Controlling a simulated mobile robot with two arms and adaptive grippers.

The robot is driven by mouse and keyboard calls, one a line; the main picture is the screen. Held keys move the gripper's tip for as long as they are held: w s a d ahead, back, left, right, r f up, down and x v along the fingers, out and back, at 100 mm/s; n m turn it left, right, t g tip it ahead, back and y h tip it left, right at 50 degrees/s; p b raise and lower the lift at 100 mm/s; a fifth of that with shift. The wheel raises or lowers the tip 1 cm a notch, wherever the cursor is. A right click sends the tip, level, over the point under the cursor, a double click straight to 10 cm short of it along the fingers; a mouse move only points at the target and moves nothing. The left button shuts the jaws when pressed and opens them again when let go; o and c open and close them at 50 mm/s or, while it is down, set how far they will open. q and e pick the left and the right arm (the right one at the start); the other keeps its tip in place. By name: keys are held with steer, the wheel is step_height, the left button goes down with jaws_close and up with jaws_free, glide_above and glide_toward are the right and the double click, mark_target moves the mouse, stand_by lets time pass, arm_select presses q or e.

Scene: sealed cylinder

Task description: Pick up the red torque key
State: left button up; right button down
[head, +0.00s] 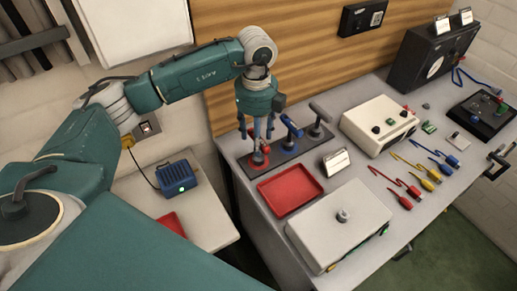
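The red torque key (258,158) stands at the left end of a dark rack, partly hidden by my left gripper. My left gripper (257,136) points down directly above it. Its fingers look spread apart, one on each side of the key's upper part; I see no clear contact. A blue key (291,127) and a grey key (320,114) with T-shaped handles stand in the same rack to the right. My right gripper is not in view.
An empty red tray (290,191) lies in front of the rack. Beside it are a small white sign (336,161) and a large pale case (340,228). A cream instrument box (379,124) and coloured cables (408,180) are to the right. A wooden panel (290,50) rises behind.

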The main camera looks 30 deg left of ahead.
arm_select(q)
steer(key=shift+f, duration=0.7)
steer(key=shift+w+a, duration=0.1)
steer(key=shift+w, duration=0.05)
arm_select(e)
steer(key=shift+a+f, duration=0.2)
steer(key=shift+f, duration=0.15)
arm_select(q)
steer(key=shift+r, duration=0.1)
steer(key=c, duration=0.6)
jaws_close()
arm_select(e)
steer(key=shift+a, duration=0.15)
